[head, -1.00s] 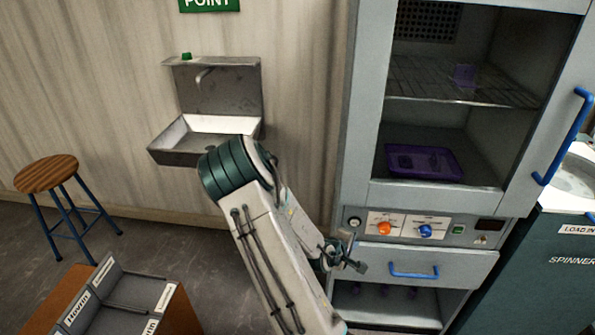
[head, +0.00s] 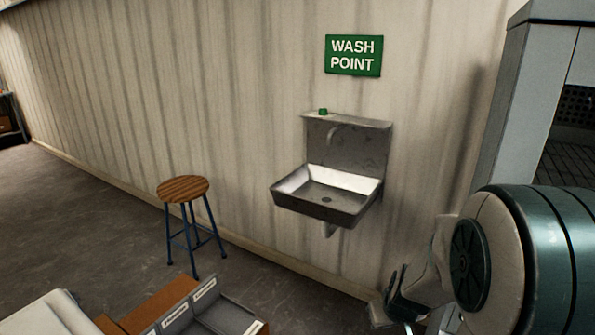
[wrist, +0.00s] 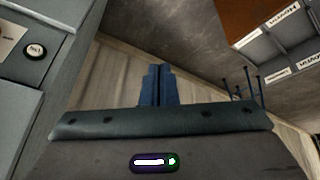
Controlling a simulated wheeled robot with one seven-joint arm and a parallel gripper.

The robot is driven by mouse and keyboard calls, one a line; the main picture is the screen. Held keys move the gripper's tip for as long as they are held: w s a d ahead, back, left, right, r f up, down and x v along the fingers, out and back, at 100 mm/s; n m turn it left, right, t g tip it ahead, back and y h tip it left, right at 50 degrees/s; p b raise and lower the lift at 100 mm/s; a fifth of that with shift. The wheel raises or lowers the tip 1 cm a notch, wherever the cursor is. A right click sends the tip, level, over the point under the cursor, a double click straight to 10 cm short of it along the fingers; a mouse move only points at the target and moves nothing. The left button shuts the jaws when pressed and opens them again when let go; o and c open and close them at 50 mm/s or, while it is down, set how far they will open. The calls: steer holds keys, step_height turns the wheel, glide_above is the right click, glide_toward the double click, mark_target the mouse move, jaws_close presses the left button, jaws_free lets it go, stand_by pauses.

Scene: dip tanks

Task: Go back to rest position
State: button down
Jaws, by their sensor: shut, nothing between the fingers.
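My gripper (wrist: 158,86) shows in the wrist view, its two dark blue fingers together with nothing between them. It points over the floor near the corrugated wall. In the head view my arm fills the lower right corner, in front of the grey cabinet (head: 527,95).
A steel sink (head: 328,192) hangs on the wall under a green wash point sign (head: 353,55). A wooden stool (head: 184,189) stands to its left. A labelled grey box unit (head: 224,316) is at the bottom. The floor at left (head: 75,215) is clear.

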steer(key=s+a+r, duration=0.2)
steer(key=s+r, duration=0.3)
steer(key=s, duration=0.2)
steer(key=s+a+r+m+g, duration=0.1)
steer(key=s+a+r, duration=0.2)
steer(key=s+r, duration=0.3)
steer(key=shift+s+a+r+g+y, duration=0.25)
steer(key=shift+s+r+g+y, duration=0.05)
steer(key=shift+s, duration=0.6)
